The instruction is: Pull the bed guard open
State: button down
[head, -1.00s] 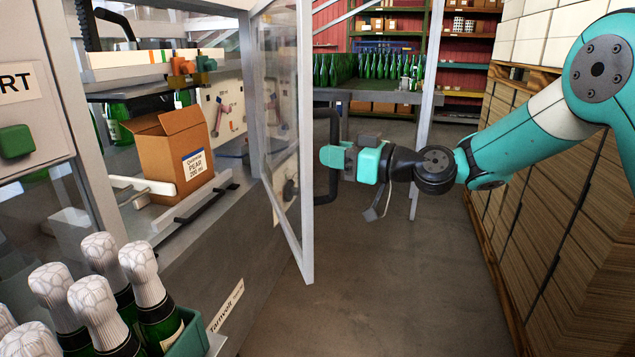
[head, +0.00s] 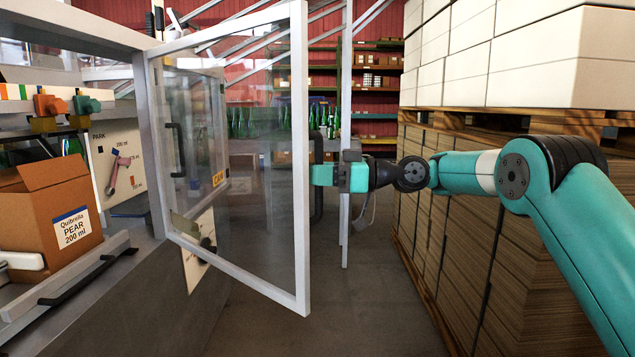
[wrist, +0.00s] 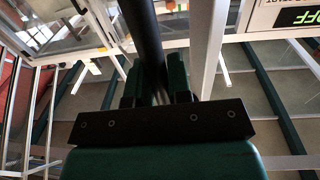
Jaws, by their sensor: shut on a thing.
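The bed guard (head: 303,215) is a clear panel in a pale metal frame, swung out from the machine at the left in the head view. Its black bar handle (head: 318,207) stands upright on the free edge. My gripper (head: 322,175) reaches the handle from the right. In the wrist view my gripper (wrist: 157,85) has its green fingers on either side of the dark handle bar (wrist: 143,35). The jaws are shut on the handle; the fingertips' exact contact is partly hidden. The pale frame edge (wrist: 207,45) runs alongside the bar.
An open carton (head: 50,205) labelled pear sits on the machine bed at the left. A lever panel (head: 118,170) stands behind it. Stacked brown sheets (head: 470,230) with white boxes (head: 500,55) above fill the right side. Bare floor (head: 370,290) lies between.

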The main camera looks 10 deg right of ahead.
jog(key=shift+w+r, duration=0.1)
jog(key=shift+w, duration=0.2)
jog(key=shift+d, duration=0.1)
jog(key=c, duration=1.1)
grip_release()
jog(key=shift+o, duration=0.2)
